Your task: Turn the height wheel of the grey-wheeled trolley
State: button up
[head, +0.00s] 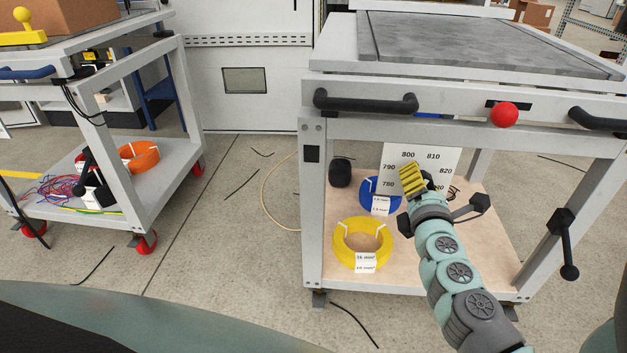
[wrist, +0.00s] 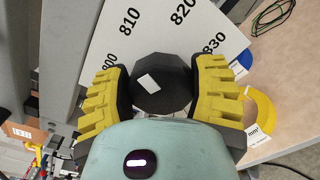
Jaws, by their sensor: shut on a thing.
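The grey-wheeled trolley (head: 465,97) stands at the right in the head view. Its white height scale (head: 425,157), with numbers from 780 up past 820, stands above the lower shelf; the scale also shows in the wrist view (wrist: 150,50). My gripper (head: 411,180) is in front of the scale and hides part of it. In the wrist view, my gripper's yellow-ribbed fingers (wrist: 160,72) are shut on the height wheel, a dark many-sided knob (wrist: 163,98) with a white mark, one finger on each side. In the head view I cannot make out the wheel clearly behind the gripper.
A yellow cable coil (head: 342,243) and a blue coil (head: 370,190) lie on the lower shelf. A red ball knob (head: 504,115) and a black handle (head: 365,103) are on the trolley's front. A black crank (head: 563,222) is at its right leg. A red-wheeled trolley (head: 186,118) stands left.

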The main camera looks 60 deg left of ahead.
dwell(0.4)
jog(key=o, duration=1.2)
jog(key=v, duration=1.2)
